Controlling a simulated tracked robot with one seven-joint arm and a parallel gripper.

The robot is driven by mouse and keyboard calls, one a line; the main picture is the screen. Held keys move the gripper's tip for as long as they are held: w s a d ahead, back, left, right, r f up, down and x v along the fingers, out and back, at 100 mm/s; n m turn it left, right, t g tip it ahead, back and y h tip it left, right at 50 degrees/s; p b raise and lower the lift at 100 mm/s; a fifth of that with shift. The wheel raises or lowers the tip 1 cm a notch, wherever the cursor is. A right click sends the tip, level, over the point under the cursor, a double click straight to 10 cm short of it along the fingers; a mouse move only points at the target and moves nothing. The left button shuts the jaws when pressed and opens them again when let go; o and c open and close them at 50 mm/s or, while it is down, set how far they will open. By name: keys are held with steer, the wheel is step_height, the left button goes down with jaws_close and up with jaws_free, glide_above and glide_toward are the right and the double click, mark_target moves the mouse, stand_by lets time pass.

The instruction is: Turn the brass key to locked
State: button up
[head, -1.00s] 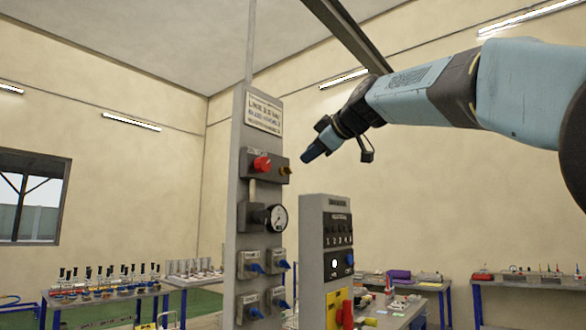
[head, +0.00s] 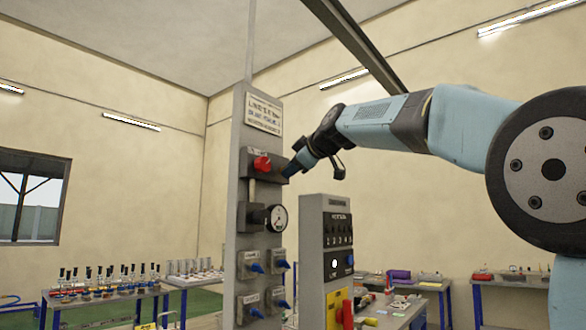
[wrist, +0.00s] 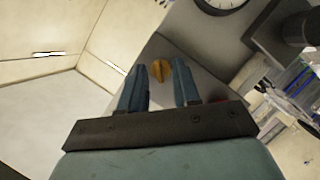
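The brass key (wrist: 161,70) shows in the wrist view as a small yellow-brown piece on a grey panel face. It appears between and slightly beyond the tips of my gripper (wrist: 158,66), whose two blue fingers are apart. I see no finger clearly touching it. In the head view my gripper (head: 291,171) is at the right end of the upper box on the tall grey panel (head: 242,150), right of the red knob (head: 262,163). There my gripper hides the key. Whether the key is at locked cannot be read.
Below the red knob are a round gauge (head: 277,218) and several blue-handled valves (head: 256,268). A shorter grey control post (head: 312,240) with a red handle stands to the right. Benches with small items line the walls.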

jaws_close()
stand_by(0.5)
steer(key=m+g+y, duration=0.1)
steer(key=m+g, duration=0.1)
steer(key=m, duration=0.2)
steer(key=m+g+y, duration=0.2)
steer(key=m, duration=0.2)
steer(key=w+d+m+g+y, duration=0.1)
steer(key=m+g+y, duration=0.1)
steer(key=m, duration=0.2)
stand_by(0.7)
steer(key=shift+m, duration=0.3)
steer(key=shift+o, duration=0.2)
jaws_free()
steer(key=shift+a+g, duration=0.1)
steer(key=shift+g, duration=0.2)
